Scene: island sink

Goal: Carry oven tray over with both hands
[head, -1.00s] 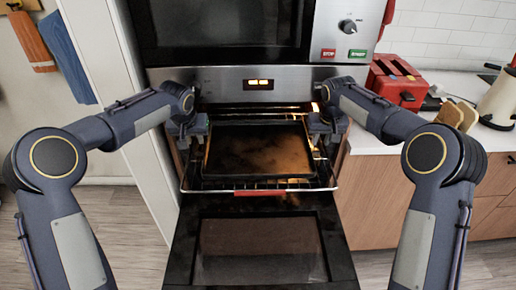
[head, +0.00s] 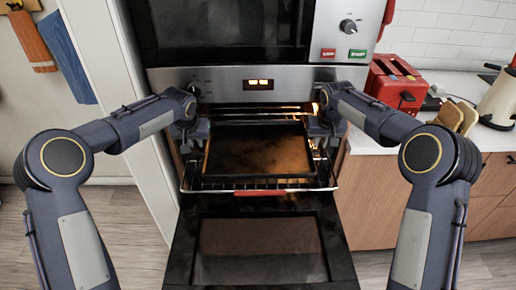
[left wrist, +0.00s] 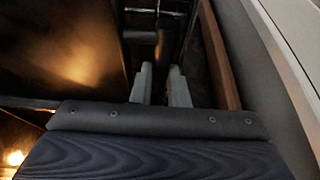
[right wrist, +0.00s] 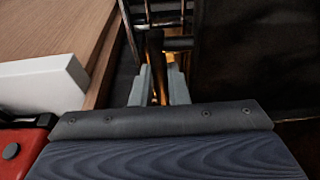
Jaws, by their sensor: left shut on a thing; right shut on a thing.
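The oven tray (head: 258,154) is dark and flat with a brownish sheen, in the open oven at the middle of the head view. Its surface also shows at upper left in the left wrist view (left wrist: 65,45). My left gripper (head: 203,143) is at the tray's left side, shut on it; its two fingers show in the left wrist view (left wrist: 162,85). My right gripper (head: 316,140) is at the right side, shut on the tray; in the right wrist view its fingers (right wrist: 159,85) flank a dark bar-like handle. The exact contacts are partly hidden.
The oven door (head: 260,245) hangs open in front, below a wire rack with a red front strip (head: 262,193). Oven side walls are close to both grippers. A counter at right holds a red toaster (head: 395,85), bread slices (head: 455,117) and a kettle (head: 499,100).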

